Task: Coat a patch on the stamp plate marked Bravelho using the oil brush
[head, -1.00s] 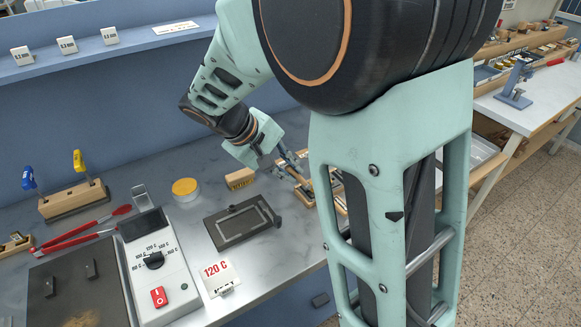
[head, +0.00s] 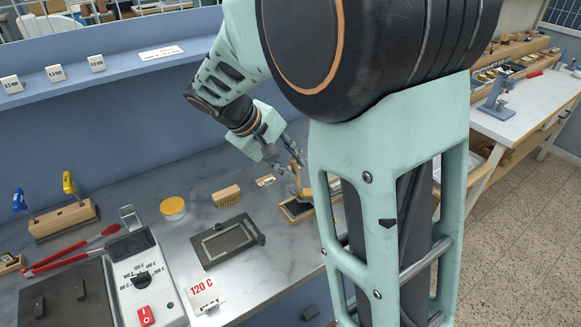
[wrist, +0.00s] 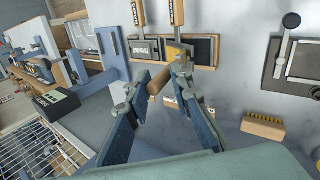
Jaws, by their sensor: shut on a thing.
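My gripper (wrist: 162,84) is shut on the wooden handle of the oil brush (wrist: 158,82). The yellow brush head (wrist: 176,50) points away from the fingers, over or against the right-hand plate; I cannot tell whether it touches. Two stamp plates with labelled wooden handles lie side by side in the wrist view: the left plate (wrist: 144,50) and the right plate (wrist: 181,56), partly hidden by the brush. Their lettering is too small to read surely. In the head view, my gripper (head: 290,158) holds the brush (head: 300,181) above a dark wooden-framed tray (head: 296,211), partly hidden by my arm.
A dark plate fixture (head: 228,240), a brass-bristled wooden brush (head: 226,196) and a yellow-lidded tin (head: 173,207) stand left of my gripper. A heater control box (head: 141,280) and red tongs (head: 70,250) are farther left. Bare marble lies behind the tin.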

